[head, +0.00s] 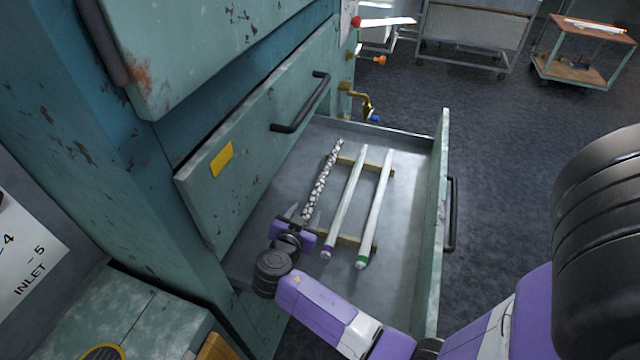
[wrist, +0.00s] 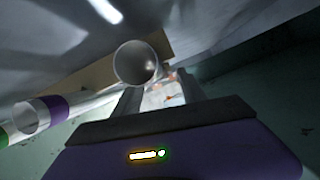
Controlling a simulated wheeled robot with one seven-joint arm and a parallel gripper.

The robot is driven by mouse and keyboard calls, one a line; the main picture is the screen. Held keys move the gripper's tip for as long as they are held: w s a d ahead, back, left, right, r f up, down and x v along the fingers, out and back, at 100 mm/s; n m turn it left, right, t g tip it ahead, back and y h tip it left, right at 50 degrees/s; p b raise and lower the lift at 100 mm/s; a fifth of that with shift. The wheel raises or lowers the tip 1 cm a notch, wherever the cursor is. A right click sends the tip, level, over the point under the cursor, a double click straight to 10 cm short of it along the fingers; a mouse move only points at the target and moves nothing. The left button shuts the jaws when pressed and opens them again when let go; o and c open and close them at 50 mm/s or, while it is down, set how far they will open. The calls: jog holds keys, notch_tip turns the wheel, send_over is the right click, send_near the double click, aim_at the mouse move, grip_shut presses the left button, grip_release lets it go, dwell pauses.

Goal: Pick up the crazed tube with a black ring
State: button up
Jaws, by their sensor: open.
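The crazed tube (head: 322,180), white with dark cracks, lies leftmost of three tubes in the open drawer. I cannot make out a black ring on it; its near end is hidden by my gripper. My gripper (head: 303,215) is open at that near end, with a finger showing on either side of the tube in the head view. In the wrist view a round, open tube end (wrist: 137,63) sits close to the fingers of my gripper (wrist: 160,90), slightly left of their middle. I cannot tell whether the fingers touch it.
A white tube with a purple ring (head: 346,205) and one with a green ring (head: 375,210) lie to the right, across wooden strips (head: 345,241). The drawer's front wall (head: 438,215) stands on the right. The cabinet (head: 240,165) rises close on the left.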

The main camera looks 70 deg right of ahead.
aim_at(309, 208)
jog(key=shift+p+x, duration=0.35)
jog(key=shift+x, duration=1.45)
jog(key=shift+s+r, duration=0.1)
grip_shut()
jog(key=shift+r, duration=0.1)
notch_tip(309, 208, up, 10)
jog(key=shift+f+b, duration=0.1)
jog(key=shift+b, duration=0.3)
